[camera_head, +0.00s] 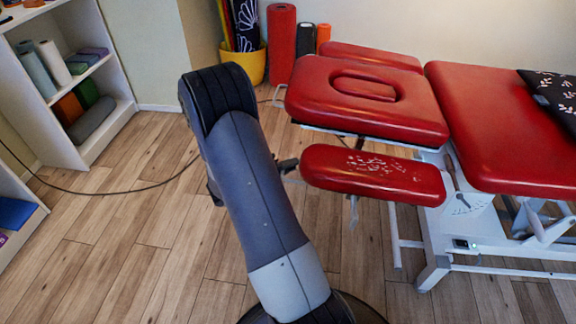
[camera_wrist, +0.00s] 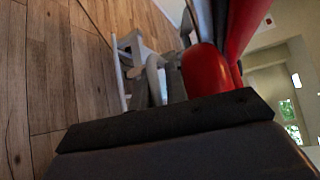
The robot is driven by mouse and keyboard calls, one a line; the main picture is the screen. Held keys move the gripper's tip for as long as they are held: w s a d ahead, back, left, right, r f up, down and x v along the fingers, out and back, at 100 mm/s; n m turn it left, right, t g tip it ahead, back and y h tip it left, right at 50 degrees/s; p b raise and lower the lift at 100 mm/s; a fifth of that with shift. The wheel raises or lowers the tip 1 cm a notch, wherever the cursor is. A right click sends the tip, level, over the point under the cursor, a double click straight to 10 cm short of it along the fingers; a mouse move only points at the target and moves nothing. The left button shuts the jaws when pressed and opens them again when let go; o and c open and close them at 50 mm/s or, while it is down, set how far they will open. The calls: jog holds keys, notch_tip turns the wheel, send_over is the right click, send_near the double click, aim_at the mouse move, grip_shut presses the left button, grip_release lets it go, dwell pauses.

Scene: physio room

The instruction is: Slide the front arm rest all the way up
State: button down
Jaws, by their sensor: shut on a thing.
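The front arm rest (camera_head: 340,180) is a red padded bar with pale marks on top, beside the near side of the red treatment table's head section (camera_head: 400,112). It sits lower than that section. My gripper (camera_head: 289,166) is at the left end of the arm rest, mostly hidden behind my arm, and is shut on a part of it there. The exact grip is too small to see. In the wrist view a red padded end (camera_wrist: 203,72) shows close ahead, beside grey metal parts (camera_wrist: 150,75); a dark part of my gripper (camera_wrist: 165,118) fills the bottom.
The far arm rest (camera_head: 370,56) is on the table's other side. The white table frame (camera_head: 437,272) stands on the wood floor at right. A shelf (camera_head: 90,140) is at left; a yellow pot (camera_head: 247,65) and red roll (camera_head: 281,45) stand behind. A cable crosses the floor.

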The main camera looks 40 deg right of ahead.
notch_tip(320, 180, up, 9)
jog(key=p, duration=0.8)
jog(key=shift+s+d+p, duration=0.25)
jog(key=shift+s+p, duration=0.05)
jog(key=shift+p, duration=0.1)
jog(key=c, duration=1.5)
grip_release()
jog(key=p+v, duration=0.1)
jog(key=v, duration=1)
jog(key=shift+d, duration=0.15)
